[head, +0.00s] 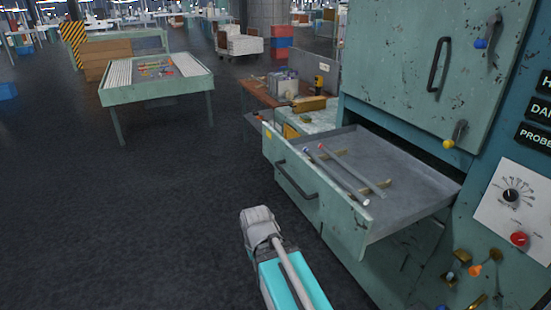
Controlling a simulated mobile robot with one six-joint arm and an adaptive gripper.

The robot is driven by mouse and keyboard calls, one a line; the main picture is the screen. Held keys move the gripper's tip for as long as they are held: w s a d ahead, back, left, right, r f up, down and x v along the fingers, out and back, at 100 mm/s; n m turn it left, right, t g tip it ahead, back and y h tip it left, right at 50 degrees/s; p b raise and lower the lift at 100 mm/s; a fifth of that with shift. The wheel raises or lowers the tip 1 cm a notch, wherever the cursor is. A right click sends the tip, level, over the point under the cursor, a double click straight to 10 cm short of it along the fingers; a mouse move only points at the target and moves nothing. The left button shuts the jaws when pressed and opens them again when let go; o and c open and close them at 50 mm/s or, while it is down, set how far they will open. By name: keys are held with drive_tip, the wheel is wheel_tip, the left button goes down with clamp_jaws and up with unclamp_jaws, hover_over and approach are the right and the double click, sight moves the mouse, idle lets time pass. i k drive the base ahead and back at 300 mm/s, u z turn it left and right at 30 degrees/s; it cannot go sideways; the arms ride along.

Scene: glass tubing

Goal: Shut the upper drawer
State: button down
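The upper drawer (288,190) of the green cabinet is pulled well out, with its inside in plain view. A dark bar handle (296,180) is on its front panel. Grey rods (337,175) with coloured ends lie in it across wooden strips. Part of my arm (259,228) shows at the bottom centre, in front of the drawer and apart from it in the picture. I make out no gripper fingers.
The cabinet (415,75) has a closed door above the drawer and a panel with knobs and valves at right. A workbench (262,95) stands behind the drawer. A green table (155,85) stands back left. The floor at left is clear.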

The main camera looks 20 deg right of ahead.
sight(414, 191)
drive_tip(key=k, duration=0.65)
drive_tip(key=u, duration=0.5)
drive_tip(key=i, duration=1.75)
drive_tip(key=z, duration=0.5)
